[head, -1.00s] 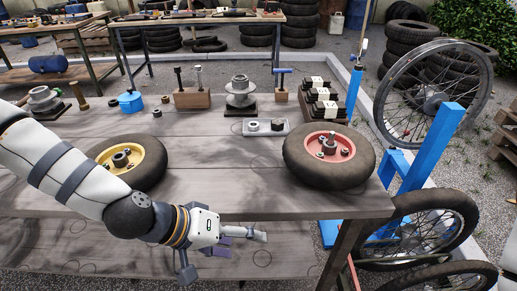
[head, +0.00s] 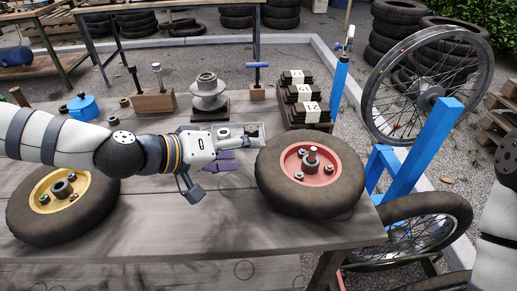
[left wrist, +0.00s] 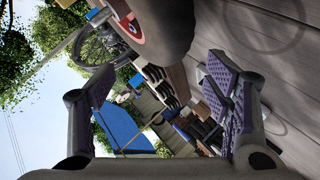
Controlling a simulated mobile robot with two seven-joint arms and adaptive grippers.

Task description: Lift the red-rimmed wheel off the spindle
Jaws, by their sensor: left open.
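The red-rimmed wheel (head: 348,187) has a thick dark tyre and lies flat near the right end of the bench. The spindle (head: 312,153) stands up through its hub, with several nuts or studs around it on the red face. My left gripper (head: 224,162) is open and empty, just left of the wheel and apart from the tyre. In the left wrist view the wheel's tyre (left wrist: 166,28) shows at the top, outside the space between the purple-padded fingers (left wrist: 160,105). My right arm shows at the right edge, but its gripper is out of view.
A yellow-rimmed wheel (head: 88,212) lies on the bench at left. Behind are a metal flanged part (head: 208,92), a grey tray (head: 256,129), a wooden block (head: 153,102) and stacked dark weights (head: 304,98). A blue stand (head: 425,150) rises at right. The bench front is clear.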

